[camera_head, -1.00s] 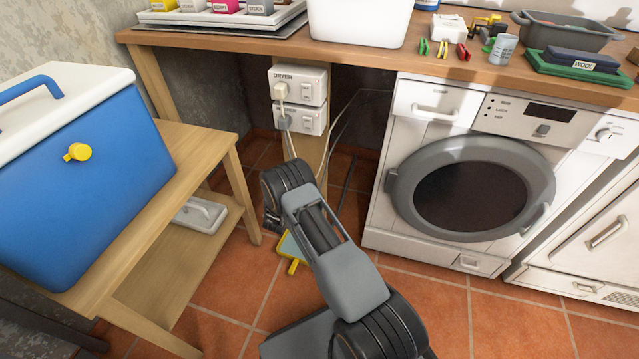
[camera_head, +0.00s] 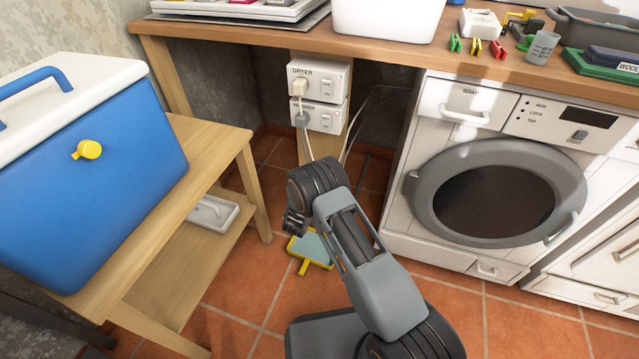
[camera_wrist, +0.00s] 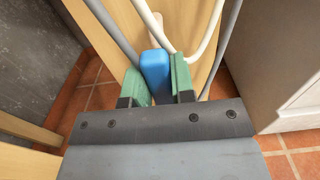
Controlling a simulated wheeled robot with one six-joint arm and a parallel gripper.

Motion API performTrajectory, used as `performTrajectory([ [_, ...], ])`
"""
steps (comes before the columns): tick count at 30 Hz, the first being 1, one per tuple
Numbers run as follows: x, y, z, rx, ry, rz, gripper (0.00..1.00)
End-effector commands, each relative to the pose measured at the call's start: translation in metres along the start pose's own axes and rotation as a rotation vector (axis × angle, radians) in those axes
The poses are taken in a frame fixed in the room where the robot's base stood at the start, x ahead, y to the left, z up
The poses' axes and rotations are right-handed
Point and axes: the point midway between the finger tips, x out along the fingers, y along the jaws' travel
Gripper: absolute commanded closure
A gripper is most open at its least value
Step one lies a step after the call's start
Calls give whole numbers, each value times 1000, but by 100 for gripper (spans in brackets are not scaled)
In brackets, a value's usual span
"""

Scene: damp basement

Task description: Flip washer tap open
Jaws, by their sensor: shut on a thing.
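In the wrist view, a blue lever-like piece (camera_wrist: 155,70) stands between the green pads of my gripper (camera_wrist: 158,82). The pads are shut on it from both sides. I take it for the tap's handle; the tap body is hidden. A wooden post (camera_wrist: 180,45) rises behind it, with a white hose (camera_wrist: 205,45) and grey hoses running past. In the head view my gripper (camera_head: 295,222) points down and away, low in front of the bench, and the tap is not visible there. The washer (camera_head: 485,200) stands to the right, its round door closed.
A blue cooler box (camera_head: 90,190) with a yellow spigot stands on a wooden table (camera_head: 225,150) at left. Dryer and washer switch boxes (camera_head: 320,90) are on the post under the bench (camera_head: 300,38). A yellow-edged dustpan-like thing (camera_head: 310,250) lies on the tiles near my arm.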

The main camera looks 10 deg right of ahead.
Motion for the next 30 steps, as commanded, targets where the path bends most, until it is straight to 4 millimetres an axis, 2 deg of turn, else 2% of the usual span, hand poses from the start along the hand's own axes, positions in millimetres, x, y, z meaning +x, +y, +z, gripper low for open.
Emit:
performTrajectory([
  [8,-1,-1,-2,1,3,0,100],
  [9,-1,-1,-2,1,3,0,74],
  [16,0,-1,-1,1,2,-2,52],
  [25,-2,-1,0,1,2,-1,51],
  [30,-22,0,2,-1,3,1,51],
])
